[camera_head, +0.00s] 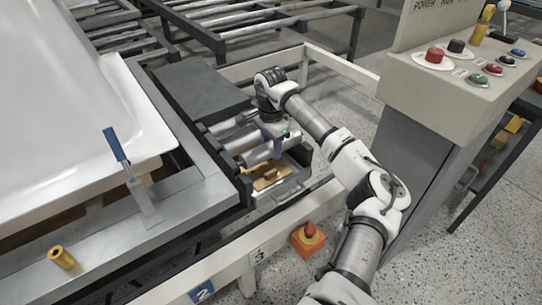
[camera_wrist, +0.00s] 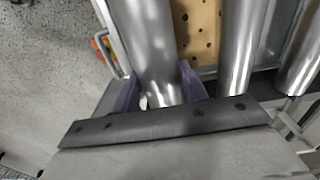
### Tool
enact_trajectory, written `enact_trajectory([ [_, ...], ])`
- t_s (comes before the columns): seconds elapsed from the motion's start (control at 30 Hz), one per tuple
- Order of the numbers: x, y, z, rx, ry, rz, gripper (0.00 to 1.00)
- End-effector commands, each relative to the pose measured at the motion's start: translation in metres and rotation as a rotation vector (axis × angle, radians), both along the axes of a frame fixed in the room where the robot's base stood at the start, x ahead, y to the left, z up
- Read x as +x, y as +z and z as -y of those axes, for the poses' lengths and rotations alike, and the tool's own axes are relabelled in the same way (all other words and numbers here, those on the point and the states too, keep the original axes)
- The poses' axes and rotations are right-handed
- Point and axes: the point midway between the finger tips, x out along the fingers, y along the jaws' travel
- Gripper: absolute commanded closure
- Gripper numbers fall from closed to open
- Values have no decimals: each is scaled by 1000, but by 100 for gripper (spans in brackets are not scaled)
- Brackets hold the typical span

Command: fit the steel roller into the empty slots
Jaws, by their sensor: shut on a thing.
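My gripper (camera_head: 277,146) is over the roller section of the conveyor frame. Its purple fingers also show in the wrist view (camera_wrist: 159,93), one on each side of a shiny steel roller (camera_wrist: 149,42), shut on it near its end. In the head view the held roller (camera_head: 259,154) lies roughly parallel to the other rollers, at the near side of the row. Two more steel rollers show to its right in the wrist view (camera_wrist: 241,45). The arm and dark side rails partly hide the roller ends. I cannot tell whether the held roller's ends sit in slots.
A white tub shell (camera_head: 75,140), blue-handled scraper (camera_head: 133,175), red emergency button (camera_head: 309,231) and control console (camera_head: 440,90) surround the workspace.

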Motion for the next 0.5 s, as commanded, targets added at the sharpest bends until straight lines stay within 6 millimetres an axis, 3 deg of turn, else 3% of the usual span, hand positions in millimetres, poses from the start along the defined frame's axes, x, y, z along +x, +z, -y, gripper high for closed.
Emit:
enact_trajectory([
  [0.3,-1,-40,0,1,1,-1,94],
  [0.5,0,-40,0,0,1,0,94],
])
